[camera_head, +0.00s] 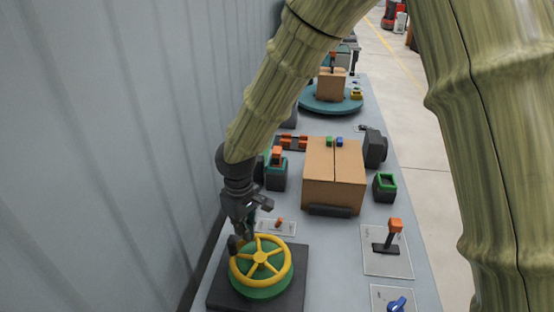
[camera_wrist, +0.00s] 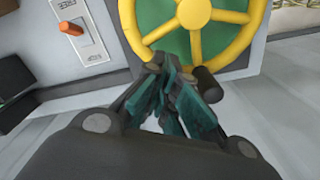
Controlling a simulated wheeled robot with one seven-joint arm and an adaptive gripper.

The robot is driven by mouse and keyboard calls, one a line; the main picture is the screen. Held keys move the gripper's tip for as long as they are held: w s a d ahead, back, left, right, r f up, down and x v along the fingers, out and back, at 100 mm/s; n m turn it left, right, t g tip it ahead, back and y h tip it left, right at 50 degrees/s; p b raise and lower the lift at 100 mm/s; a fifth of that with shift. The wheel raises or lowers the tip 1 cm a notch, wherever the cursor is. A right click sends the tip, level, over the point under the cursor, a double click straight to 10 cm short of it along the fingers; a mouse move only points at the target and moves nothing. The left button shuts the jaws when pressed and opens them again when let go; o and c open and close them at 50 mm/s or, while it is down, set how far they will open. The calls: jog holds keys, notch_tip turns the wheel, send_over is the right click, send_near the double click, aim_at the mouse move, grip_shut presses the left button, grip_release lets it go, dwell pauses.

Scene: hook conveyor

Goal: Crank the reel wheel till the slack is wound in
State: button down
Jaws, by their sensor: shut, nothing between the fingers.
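The reel wheel (camera_head: 261,257) is a yellow spoked rim over a green drum, set on a dark square base (camera_head: 290,290) at the front left of the bench. It also fills the top of the wrist view (camera_wrist: 194,15). A dark crank knob (camera_head: 233,244) stands at the rim's left edge; in the wrist view the knob (camera_wrist: 208,84) is just right of my fingertips. My gripper (camera_head: 246,232) is shut and empty, pointing down at the rim's far left edge. In the wrist view my gripper (camera_wrist: 170,75) is beside the knob; whether it touches is unclear.
A panel with an orange switch (camera_head: 279,222) lies behind the wheel. A cardboard box (camera_head: 333,175) stands farther back. An orange-topped lever (camera_head: 394,228) and a blue knob (camera_head: 397,304) are to the right. A grey wall (camera_head: 120,150) runs close along the left.

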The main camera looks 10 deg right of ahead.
aim_at(233, 239)
jog(key=shift+s+a+p, duration=0.35)
jog(key=shift+s+a, duration=0.95)
jog(key=shift+s, duration=0.1)
jog(key=shift+s+a+p, duration=0.2)
jog(key=shift+s+a, duration=0.05)
jog(key=shift+s, duration=0.6)
jog(key=shift+s+a+p, duration=0.15)
jog(key=shift+s+a, duration=0.1)
jog(key=shift+s, duration=0.6)
jog(key=shift+s+d+p, duration=0.15)
jog(key=shift+s+d, duration=0.1)
jog(key=shift+s, duration=0.6)
jog(key=shift+s+d+p, duration=0.15)
jog(key=shift+s+d, duration=0.05)
jog(key=shift+s, duration=0.65)
jog(key=shift+d, duration=0.1)
